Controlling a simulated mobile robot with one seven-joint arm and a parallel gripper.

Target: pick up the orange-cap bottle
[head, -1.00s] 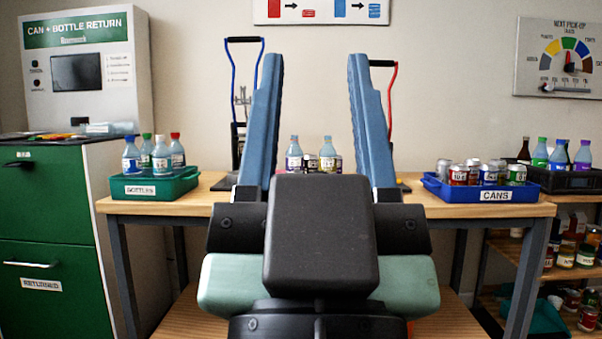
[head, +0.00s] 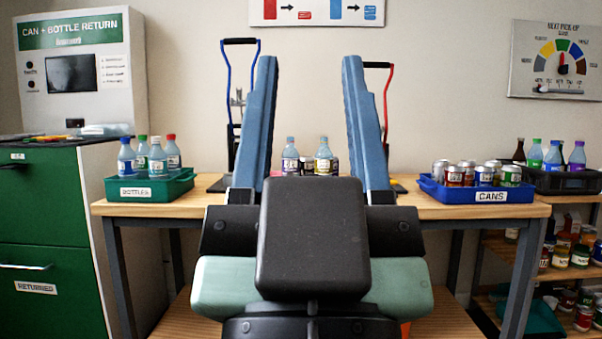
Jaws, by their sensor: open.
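My gripper (head: 310,62) is open and points up and away in front of the camera, with nothing between its two blue fingers. I cannot pick out a whole bottle with an orange cap. Two pale bottles stand at the back of the table between the fingers: a purple-labelled bottle (head: 290,157) and a yellow-labelled bottle (head: 323,157), both with bluish-grey caps. A small orange patch (head: 405,329) shows low at the right of my gripper's base, mostly hidden; I cannot tell what it is. My gripper's body hides the table's middle.
The wooden table (head: 425,210) bears a green bottles tray (head: 178,190) with green- and red-capped bottles, and a blue cans tray (head: 450,197). A dark crate (head: 570,184) with bottles stands at the right. A green cabinet (head: 50,205) is at the left.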

